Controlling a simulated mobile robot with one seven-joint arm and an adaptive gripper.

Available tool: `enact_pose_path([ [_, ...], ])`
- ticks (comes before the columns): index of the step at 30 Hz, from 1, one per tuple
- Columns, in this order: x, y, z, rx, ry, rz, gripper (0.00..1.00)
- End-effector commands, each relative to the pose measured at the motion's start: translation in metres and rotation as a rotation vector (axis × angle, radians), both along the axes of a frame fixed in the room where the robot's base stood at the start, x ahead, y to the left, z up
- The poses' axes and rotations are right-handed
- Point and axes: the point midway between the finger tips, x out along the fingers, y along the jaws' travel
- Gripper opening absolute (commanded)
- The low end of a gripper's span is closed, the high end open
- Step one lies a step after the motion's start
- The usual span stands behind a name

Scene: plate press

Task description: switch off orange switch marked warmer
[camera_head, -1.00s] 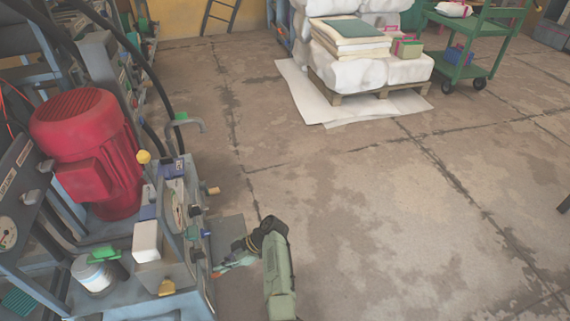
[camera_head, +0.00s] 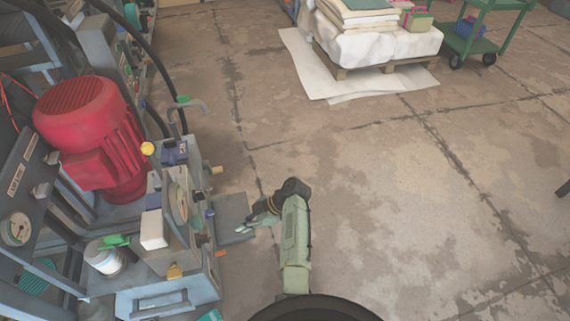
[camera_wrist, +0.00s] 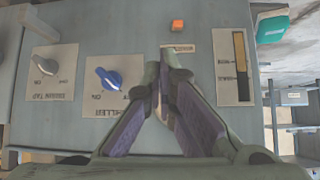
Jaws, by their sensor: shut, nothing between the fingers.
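An orange switch (camera_wrist: 177,26) sits on the grey panel (camera_wrist: 140,22) in the wrist view, with a small label plate (camera_wrist: 178,48) beside it whose text I cannot read. My gripper (camera_wrist: 166,72) is shut and empty. Its fingertips show just below the label plate in that view, apart from the switch. A small orange piece (camera_head: 221,253) at the panel's right edge may be the same switch.
A blue knob (camera_wrist: 108,77) and a pale knob (camera_wrist: 44,66) are left of my fingers in the wrist view. A strip gauge (camera_wrist: 239,62) is to the right.

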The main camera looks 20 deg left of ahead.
Motion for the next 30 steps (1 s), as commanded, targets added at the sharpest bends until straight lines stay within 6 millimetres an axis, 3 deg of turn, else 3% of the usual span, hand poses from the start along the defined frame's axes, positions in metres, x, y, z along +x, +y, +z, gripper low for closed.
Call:
enact_pose_path([
  [15,0.085,-0.034,0.053,-0.14,-0.104,-0.385,0.0],
  [30,0.148,-0.073,0.118,-0.163,-0.188,-0.747,0.0],
])
